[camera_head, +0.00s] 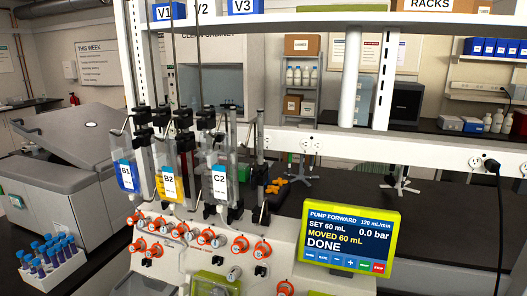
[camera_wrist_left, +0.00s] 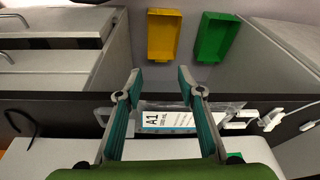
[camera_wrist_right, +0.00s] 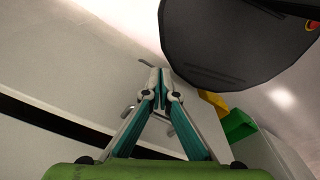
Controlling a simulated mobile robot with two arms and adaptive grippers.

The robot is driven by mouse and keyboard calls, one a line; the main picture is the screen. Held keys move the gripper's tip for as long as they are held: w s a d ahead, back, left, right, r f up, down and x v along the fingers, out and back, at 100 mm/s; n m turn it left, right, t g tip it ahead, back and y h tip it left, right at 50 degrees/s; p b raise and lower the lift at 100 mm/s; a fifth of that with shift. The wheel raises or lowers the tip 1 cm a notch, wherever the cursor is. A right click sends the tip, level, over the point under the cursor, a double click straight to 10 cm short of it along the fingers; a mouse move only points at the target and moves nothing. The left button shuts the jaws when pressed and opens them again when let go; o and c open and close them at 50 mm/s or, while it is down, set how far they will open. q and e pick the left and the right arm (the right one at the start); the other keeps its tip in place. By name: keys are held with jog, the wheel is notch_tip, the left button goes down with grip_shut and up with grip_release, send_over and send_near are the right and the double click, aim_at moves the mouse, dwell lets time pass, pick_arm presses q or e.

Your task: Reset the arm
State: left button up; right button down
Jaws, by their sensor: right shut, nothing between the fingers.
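Neither of my arms shows in the head view. My left gripper (camera_wrist_left: 158,78) is in the left wrist view, with its two fingers spread well apart and nothing held between the tips. A clear bag labelled A1 (camera_wrist_left: 168,120) lies below and beyond the fingers; I cannot tell whether they touch it. My right gripper (camera_wrist_right: 161,78) is in the right wrist view, with its fingertips together and empty. A large dark rounded object (camera_wrist_right: 230,45) is close beside its tips, to the right.
In the head view, bags B1 (camera_head: 126,178), B2 (camera_head: 168,182) and C2 (camera_head: 219,183) hang above the orange-knobbed processor. The pump screen (camera_head: 340,238) reads DONE, moved 60 mL, 0.0 bar. A rack of blue-capped tubes (camera_head: 50,268) stands at lower left. Yellow (camera_wrist_left: 164,35) and green (camera_wrist_left: 216,37) bins sit in the left wrist view.

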pick_arm(q)
jog(key=s+f+b, duration=0.3)
jog(key=s+f, duration=0.1)
jog(key=f, duration=1.2)
jog(key=s+a+f+g+b, duration=0.1)
jog(key=s+f+b, duration=0.2)
jog(key=s+f, duration=0.4)
jog(key=s+a+f+b, duration=0.2)
jog(key=s+f, duration=0.6)
jog(key=f, duration=0.5)
jog(key=shift+s+f+g+b, duration=0.2)
jog(key=shift+g+b, duration=0.2)
jog(key=shift+b, duration=0.2)
jog(key=shift+a, duration=0.1)
